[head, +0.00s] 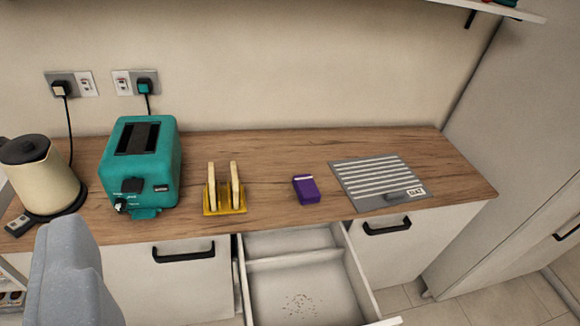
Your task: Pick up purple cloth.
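The purple cloth (306,190) is a small, compact, folded-looking purple piece with a pale stripe near its top. It lies on the wooden counter right of centre, close to the front edge, above the open drawer. Nothing touches it. A blunt grey part of my own body rises at the lower left, well to the left of the cloth. I see no gripper fingers in this view.
On the wooden counter (270,150), a yellow rack (238,209) with bread slices stands left of the cloth, then a teal toaster (140,165) and a kettle (45,180). A grey striped panel (350,180) lies to the right. A drawer (310,275) is open below.

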